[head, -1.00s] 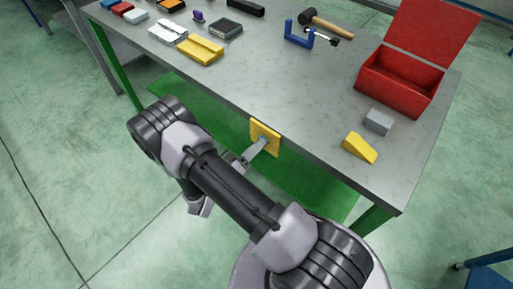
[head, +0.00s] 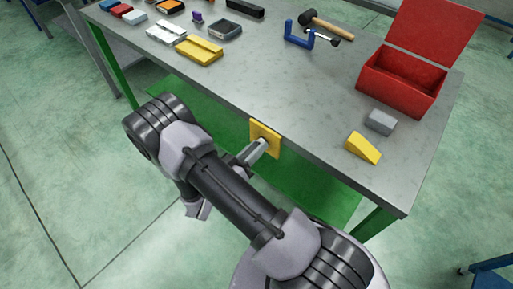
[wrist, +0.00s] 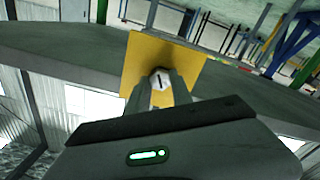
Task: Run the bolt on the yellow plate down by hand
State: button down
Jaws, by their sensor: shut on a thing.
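The yellow plate (head: 265,138) is fixed to the front edge of the workbench. It also shows in the wrist view (wrist: 190,62), tilted in the picture. The bolt (wrist: 160,79) stands out from the plate, and its pale head shows between my fingertips. My gripper (head: 259,149) reaches the plate from the front and is shut on the bolt. In the wrist view my gripper's two fingers (wrist: 159,90) lie on both sides of the bolt head. The bolt's shank and the hole behind it are hidden.
On the workbench (head: 300,110) stand an open red box (head: 400,85), a grey block (head: 381,122), a yellow wedge (head: 363,147), a blue clamp (head: 300,36) and a hammer (head: 325,24). Several small items lie at the far left. The floor before the bench is clear.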

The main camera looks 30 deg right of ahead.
dwell(0.3)
jog(key=c, duration=1.1)
grip_release()
jog(key=shift+a, duration=0.1)
jog(key=p+v, duration=0.3)
jog(key=v, duration=1.4)
jog(key=shift+s+a+r, duration=0.1)
jog(key=shift+a, duration=0.1)
